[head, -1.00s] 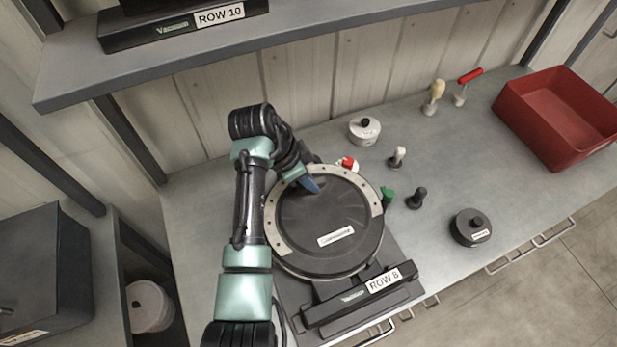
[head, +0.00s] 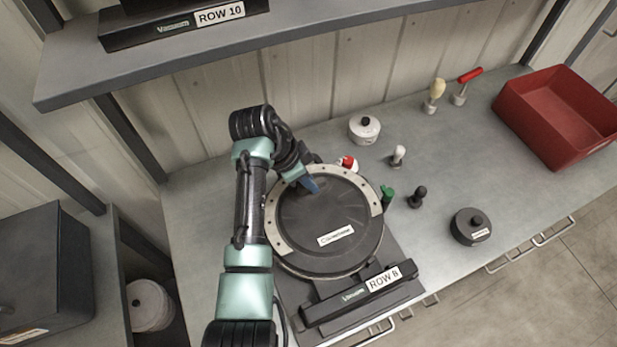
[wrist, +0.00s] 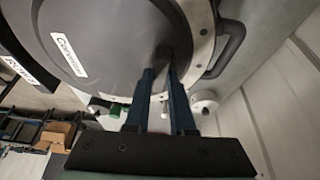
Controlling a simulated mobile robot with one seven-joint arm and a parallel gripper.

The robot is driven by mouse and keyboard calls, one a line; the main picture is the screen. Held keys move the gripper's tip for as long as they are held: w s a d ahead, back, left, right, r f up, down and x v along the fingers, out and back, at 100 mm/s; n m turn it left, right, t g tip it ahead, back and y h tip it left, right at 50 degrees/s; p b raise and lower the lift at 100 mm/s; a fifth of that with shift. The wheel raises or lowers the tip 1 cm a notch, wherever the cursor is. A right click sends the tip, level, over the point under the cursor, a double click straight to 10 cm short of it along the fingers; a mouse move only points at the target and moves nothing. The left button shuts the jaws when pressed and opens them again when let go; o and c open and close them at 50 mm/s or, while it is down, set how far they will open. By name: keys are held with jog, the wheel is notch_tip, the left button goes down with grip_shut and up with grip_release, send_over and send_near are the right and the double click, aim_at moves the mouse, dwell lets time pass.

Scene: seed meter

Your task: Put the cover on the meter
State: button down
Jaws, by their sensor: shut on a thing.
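The cover is a large dark round disc (head: 325,238) with a white label. It sits over the meter labelled ROW 8 (head: 360,294), inside a pale ring with holes (head: 274,215) along its edge. I cannot tell whether the cover is fully seated. My gripper (head: 311,184) is at the cover's upper side and is shut on a part of it. In the wrist view the blue fingers (wrist: 163,75) close at the dark cover (wrist: 115,40); what they grip is mostly hidden between them.
Several small handled tools, such as a black knob (head: 417,197) and a green one (head: 387,194), stand right of the meter. A white round piece (head: 364,129), a black round piece (head: 470,227) and a red bin (head: 558,115) are on the bench. A shelf (head: 290,35) overhangs the back.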

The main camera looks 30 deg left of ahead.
jog(key=c, duration=0.7)
grip_release()
jog(key=shift+c, duration=0.3)
notch_tip(320, 180, up, 10)
jog(key=p, duration=0.8)
jog(key=shift+f, duration=0.25)
